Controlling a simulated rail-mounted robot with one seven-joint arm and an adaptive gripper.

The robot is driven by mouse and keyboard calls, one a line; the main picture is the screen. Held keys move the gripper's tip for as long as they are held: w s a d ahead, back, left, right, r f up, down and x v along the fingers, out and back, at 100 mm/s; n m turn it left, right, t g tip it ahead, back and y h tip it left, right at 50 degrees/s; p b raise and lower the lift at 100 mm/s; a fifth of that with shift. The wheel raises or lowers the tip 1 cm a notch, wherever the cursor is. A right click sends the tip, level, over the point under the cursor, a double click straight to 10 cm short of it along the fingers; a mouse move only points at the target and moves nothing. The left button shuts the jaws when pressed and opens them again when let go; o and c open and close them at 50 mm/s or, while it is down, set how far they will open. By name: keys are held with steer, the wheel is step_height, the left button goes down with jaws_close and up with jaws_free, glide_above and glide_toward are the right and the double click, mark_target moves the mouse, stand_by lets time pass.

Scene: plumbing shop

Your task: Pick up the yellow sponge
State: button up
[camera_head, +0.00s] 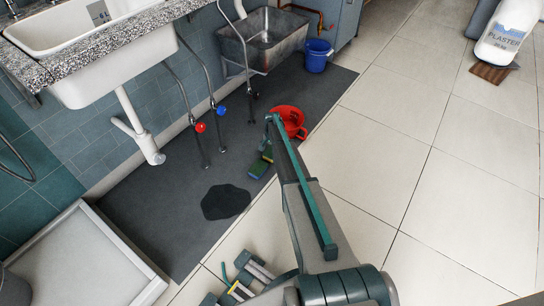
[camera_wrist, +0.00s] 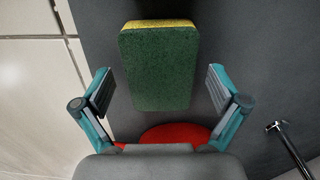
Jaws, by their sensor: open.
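The yellow sponge (camera_wrist: 160,62) has a dark green scouring face and a yellow edge. In the wrist view it lies at the upper middle, green face towards the camera, over dark grey flooring. My gripper (camera_wrist: 160,88) is open and empty, with one finger on each side of the sponge's lower part and a gap on both sides. The height between fingers and sponge is hard to judge. In the head view the sponge (camera_head: 258,170) is small, on the dark mat beside the end of my arm, which partly hides that area.
A red container (camera_head: 291,118) stands close by and shows under my gripper in the wrist view (camera_wrist: 175,134). Pipes with a red valve (camera_head: 200,127) and a blue valve (camera_head: 221,110) rise to the left. A dark puddle (camera_head: 226,202) lies nearby.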

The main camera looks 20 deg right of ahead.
steer(key=shift+f, duration=0.35)
steer(key=c, duration=0.8)
steer(key=shift+r, duration=0.2)
